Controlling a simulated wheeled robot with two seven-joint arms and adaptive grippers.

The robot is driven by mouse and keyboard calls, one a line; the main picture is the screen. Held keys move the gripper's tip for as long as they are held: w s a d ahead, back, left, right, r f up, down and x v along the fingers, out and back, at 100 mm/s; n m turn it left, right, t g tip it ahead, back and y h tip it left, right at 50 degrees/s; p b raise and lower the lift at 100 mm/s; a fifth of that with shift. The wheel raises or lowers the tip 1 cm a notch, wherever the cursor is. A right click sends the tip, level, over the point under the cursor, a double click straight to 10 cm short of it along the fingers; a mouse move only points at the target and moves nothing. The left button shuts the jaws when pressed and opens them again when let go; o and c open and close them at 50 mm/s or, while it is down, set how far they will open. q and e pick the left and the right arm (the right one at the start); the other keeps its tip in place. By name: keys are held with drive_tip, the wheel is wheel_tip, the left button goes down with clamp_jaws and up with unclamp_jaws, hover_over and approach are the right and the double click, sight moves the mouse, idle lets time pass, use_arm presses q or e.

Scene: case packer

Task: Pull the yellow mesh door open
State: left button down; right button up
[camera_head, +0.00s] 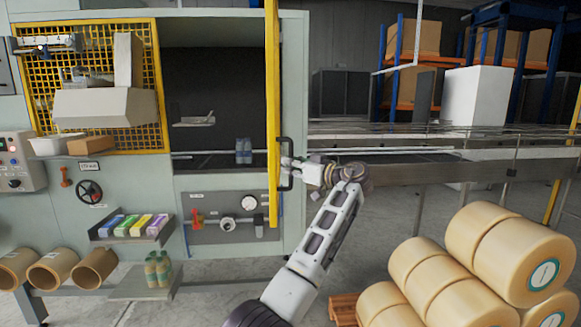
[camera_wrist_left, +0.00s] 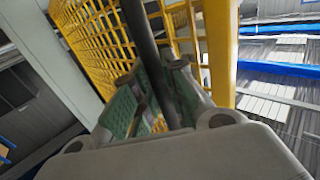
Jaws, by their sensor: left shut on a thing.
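The yellow mesh door (camera_head: 272,80) shows nearly edge-on in the head view, swung out from the machine front, with the opening beside it exposed. Its black handle (camera_head: 291,182) is on the door's right side. My left gripper (camera_head: 288,163) is at this handle. In the left wrist view, the black handle bar (camera_wrist_left: 138,35) runs between the fingers of the left gripper (camera_wrist_left: 165,95), which is shut on it. The yellow mesh (camera_wrist_left: 90,40) of the door fills the space behind. My right gripper is not in view.
Inside the dark opening stand small bottles (camera_head: 243,150). A fixed yellow mesh panel (camera_head: 150,80) is at left, above a shelf of coloured boxes (camera_head: 130,228). A conveyor (camera_head: 430,175) runs to the right. Large tan rolls (camera_head: 510,250) are stacked at lower right, near my arm.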

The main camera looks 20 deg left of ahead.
use_arm(q)
drive_tip(key=c, duration=1.5)
unclamp_jaws()
drive_tip(key=shift+o, duration=0.2)
drive_tip(key=v, duration=1.2)
drive_tip(key=shift+f, duration=0.15)
